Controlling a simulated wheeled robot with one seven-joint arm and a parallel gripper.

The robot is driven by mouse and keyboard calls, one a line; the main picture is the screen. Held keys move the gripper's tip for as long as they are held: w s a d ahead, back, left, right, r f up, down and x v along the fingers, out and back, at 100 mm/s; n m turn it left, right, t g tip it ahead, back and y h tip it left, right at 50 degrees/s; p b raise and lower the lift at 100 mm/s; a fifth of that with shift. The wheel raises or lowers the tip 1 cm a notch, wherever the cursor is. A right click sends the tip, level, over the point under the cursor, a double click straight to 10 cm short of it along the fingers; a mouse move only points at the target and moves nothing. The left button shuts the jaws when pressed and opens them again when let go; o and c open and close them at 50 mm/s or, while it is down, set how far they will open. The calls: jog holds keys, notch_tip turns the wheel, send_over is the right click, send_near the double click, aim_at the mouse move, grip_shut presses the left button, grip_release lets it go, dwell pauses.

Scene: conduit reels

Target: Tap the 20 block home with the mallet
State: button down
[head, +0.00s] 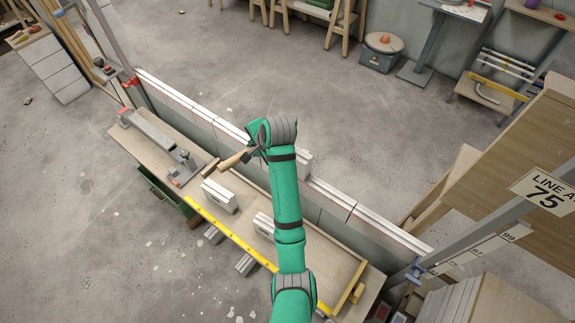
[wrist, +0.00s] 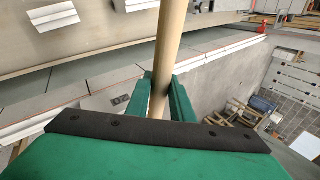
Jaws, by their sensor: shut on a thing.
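My green gripper (head: 257,150) is shut on the wooden handle of the mallet (head: 236,159). In the wrist view the pale handle (wrist: 168,45) runs up between the green fingers (wrist: 160,95); the mallet's head is out of that view. One white block (head: 304,164) sits at the long white-topped wall, partly hidden by my arm. Two white blocks, one at the middle (head: 219,196) and one partly behind my arm (head: 263,224), lie on the bench.
The wooden bench (head: 325,252) runs along the white-topped wall (head: 195,113), with a yellow rule (head: 235,240) on its front edge. A grey metal fixture (head: 150,132) stands at its left end. A post with a 75 sign (head: 543,190) rises at right. The floor beyond the wall is open.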

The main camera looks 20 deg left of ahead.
jog(key=shift+r, duration=0.15)
jog(key=shift+r, duration=2.4)
